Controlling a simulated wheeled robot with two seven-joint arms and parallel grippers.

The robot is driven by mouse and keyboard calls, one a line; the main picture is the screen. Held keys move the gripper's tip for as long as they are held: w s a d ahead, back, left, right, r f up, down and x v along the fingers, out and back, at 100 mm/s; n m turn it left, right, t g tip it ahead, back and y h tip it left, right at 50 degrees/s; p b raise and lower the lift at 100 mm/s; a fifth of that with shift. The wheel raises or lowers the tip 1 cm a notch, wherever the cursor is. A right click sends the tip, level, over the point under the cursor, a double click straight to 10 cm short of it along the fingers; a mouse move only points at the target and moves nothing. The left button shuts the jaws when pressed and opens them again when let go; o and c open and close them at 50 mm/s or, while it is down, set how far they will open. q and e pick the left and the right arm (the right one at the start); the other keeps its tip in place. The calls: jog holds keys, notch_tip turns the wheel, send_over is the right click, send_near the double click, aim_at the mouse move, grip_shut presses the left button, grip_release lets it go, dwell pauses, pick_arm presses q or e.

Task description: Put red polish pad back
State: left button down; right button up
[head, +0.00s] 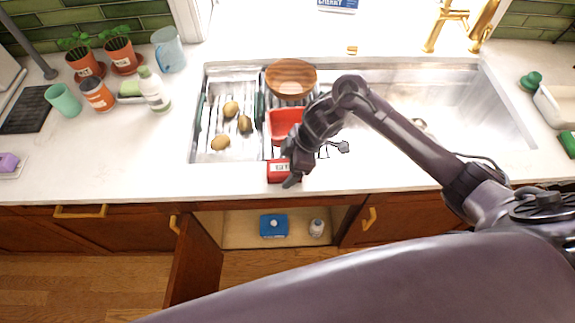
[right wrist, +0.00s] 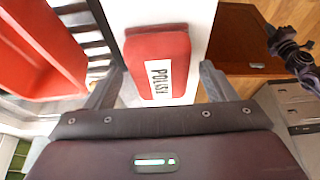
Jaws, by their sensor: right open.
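The red polish pad (head: 277,171) lies on the counter's front strip, at the sink's front edge. In the right wrist view the pad (right wrist: 156,48) shows a white label reading "POLISH". My right gripper (head: 290,168) is open over the pad. Its fingers stand on either side of the pad in the right wrist view, with gaps showing beside it. A dark jointed part, probably my left gripper (right wrist: 292,52), shows at the right of that view; its jaws are unclear. The left gripper does not show in the head view.
A red bin (head: 283,122) sits in the sink, just behind the pad. A wooden bowl (head: 290,77) and several potatoes (head: 231,109) are nearby. Below, the cabinet is open, with a blue box (head: 273,226) and a small bottle (head: 317,228) inside.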

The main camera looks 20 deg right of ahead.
jog(key=v, duration=1.1)
jog(key=shift+p, duration=0.45)
jog(key=shift+r, duration=0.15)
